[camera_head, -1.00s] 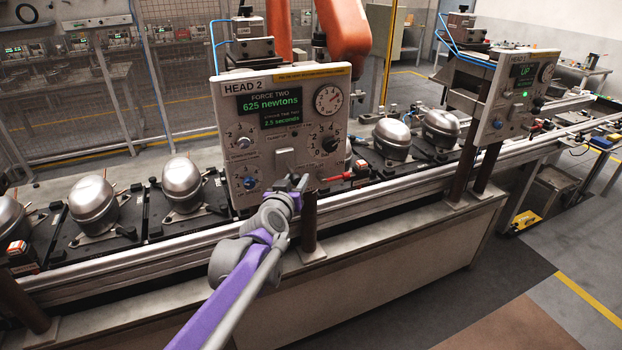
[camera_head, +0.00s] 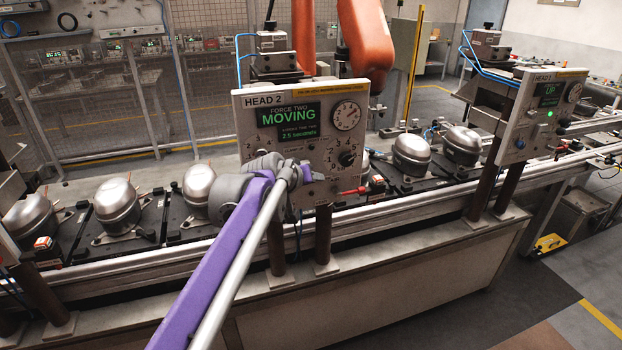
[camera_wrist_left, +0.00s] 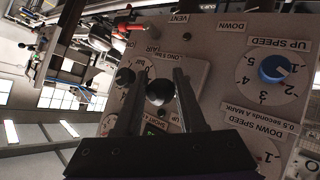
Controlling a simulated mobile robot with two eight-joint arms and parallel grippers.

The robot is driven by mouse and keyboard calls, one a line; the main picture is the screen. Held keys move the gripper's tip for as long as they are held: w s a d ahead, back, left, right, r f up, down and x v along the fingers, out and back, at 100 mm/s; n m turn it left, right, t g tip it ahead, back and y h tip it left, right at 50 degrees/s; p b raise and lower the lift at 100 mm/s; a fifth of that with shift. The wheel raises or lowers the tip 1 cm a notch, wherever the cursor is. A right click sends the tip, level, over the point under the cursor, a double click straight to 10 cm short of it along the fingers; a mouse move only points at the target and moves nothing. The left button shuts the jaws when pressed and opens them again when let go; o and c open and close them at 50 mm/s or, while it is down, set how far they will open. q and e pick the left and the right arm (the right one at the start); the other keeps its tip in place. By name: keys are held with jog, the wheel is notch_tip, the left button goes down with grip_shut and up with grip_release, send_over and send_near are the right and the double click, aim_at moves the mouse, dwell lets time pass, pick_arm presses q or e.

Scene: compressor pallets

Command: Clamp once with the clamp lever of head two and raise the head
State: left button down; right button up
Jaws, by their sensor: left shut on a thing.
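The head two panel (camera_head: 333,138) stands upright in the middle of the head view, its green display (camera_head: 287,116) reading "MOVING". My left gripper (camera_head: 303,172) is at the panel's lower part, and my wrist hides some of the dials there. In the left wrist view my left gripper (camera_wrist_left: 161,76) has its fingers on either side of a black ball knob (camera_wrist_left: 158,92), which I take for the clamp lever, and is shut on it. The knob sits in front of a plate marked "LONG 5 bar". My right gripper is not in view.
A red-handled lever (camera_head: 352,191) projects just right of my gripper. Silver compressors (camera_head: 117,206) sit on dark pallets along the line. An orange robot arm (camera_head: 370,40) stands behind.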

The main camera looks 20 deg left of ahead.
pick_arm(q)
jog(key=shift+w+a+r+g+p, duration=0.1)
jog(key=shift+a+r+g+p, duration=0.05)
jog(key=shift+r+g+p, duration=0.2)
dwell(0.3)
jog(key=c, duration=0.5)
grip_release()
jog(key=v, duration=1.1)
jog(key=shift+a, duration=0.15)
jog(key=shift+f, duration=0.1)
jog(key=s+d+f+m+g+y, duration=0.1)
jog(key=s+d+f+m+g, duration=0.2)
jog(key=s+f, duration=2.6)
jog(key=shift+f+m+g+y, duration=0.2)
jog(key=shift+m+g+y, duration=0.15)
jog(key=shift+g, duration=0.6)
jog(key=shift+d, duration=0.15)
